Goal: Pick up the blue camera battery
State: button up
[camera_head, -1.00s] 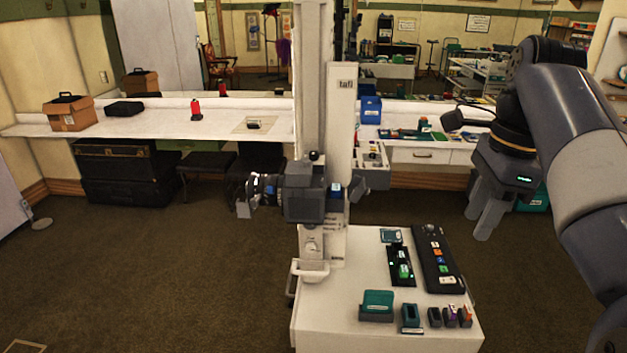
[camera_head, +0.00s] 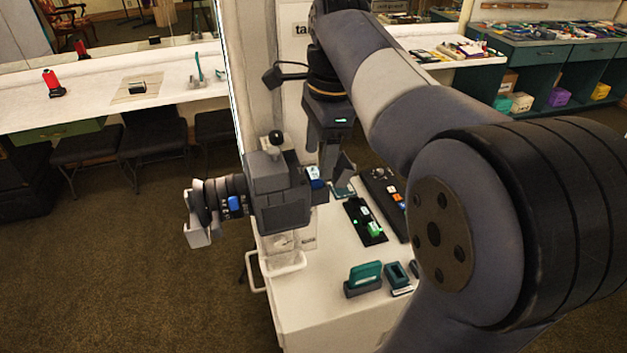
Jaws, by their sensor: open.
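A small blue block with a pale top (camera_head: 315,177), which looks like the blue camera battery, is at the rear of the dark camera (camera_head: 280,195). The camera is mounted on a white column above the cart, its lens pointing left. Another blue part (camera_head: 235,204) sits on the lens section. My gripper (camera_head: 331,168) is open and points down right by the block at the camera's rear. The fingers are partly hidden, and I cannot tell whether they touch the block or stand around it.
The white cart (camera_head: 310,315) below carries a black charger strip with a green-lit battery (camera_head: 375,229), a teal block (camera_head: 365,273) and a teal-grey holder (camera_head: 398,276). My arm hides the cart's right side. A white counter (camera_head: 100,100) runs behind; the carpet at left is clear.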

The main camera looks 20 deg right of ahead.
aim_at(314, 173)
jog(key=shift+w+a+f, duration=0.1)
jog(key=shift+a+f, duration=0.1)
jog(key=shift+f, duration=0.7)
jog(key=shift+w+a+f, duration=0.1)
jog(key=shift+a+f, duration=0.1)
jog(key=shift+f, duration=0.7)
jog(key=shift+c, duration=0.5)
jog(key=c, duration=1)
jog(key=shift+r, duration=0.1)
